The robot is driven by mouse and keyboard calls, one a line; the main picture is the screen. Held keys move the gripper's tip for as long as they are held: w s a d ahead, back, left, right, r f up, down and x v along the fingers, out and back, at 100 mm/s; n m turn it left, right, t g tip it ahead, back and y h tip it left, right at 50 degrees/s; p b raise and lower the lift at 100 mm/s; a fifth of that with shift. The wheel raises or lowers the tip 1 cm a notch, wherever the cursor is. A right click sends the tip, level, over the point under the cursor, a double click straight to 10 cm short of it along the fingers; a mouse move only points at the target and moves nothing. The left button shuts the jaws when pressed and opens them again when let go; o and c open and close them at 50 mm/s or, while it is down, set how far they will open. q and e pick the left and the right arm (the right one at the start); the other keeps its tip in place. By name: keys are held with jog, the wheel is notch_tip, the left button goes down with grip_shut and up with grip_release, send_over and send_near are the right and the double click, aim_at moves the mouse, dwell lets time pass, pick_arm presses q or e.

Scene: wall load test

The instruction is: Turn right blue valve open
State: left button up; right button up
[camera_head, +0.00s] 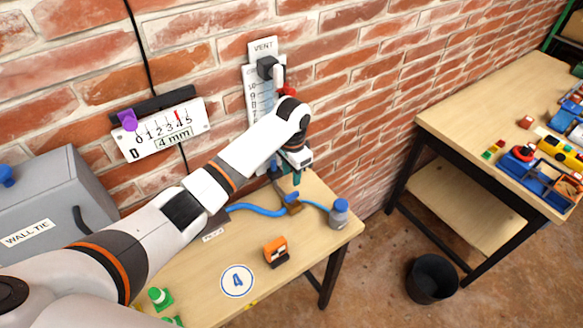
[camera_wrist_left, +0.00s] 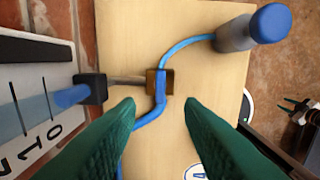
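The right blue valve is a brass block with a blue lever (camera_wrist_left: 160,88), ahead of the gap between my left fingers in the left wrist view. In the head view its blue lever (camera_head: 291,197) shows on the table just below my left gripper (camera_head: 287,172). The left gripper (camera_wrist_left: 160,106) is open, with green fingers apart and nothing held between them.
A blue hose (camera_head: 255,210) runs to the brass block and on to a grey bottle with a blue cap (camera_head: 338,213). The scale panel (camera_wrist_left: 38,100) stands close to the left finger at the brick wall. An orange object (camera_head: 275,250) sits on the table (camera_head: 325,245).

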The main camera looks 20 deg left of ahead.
pick_arm(q)
jog(key=shift+r+b, duration=0.3)
jog(key=shift+r, duration=1.3)
jog(key=shift+f, duration=0.1)
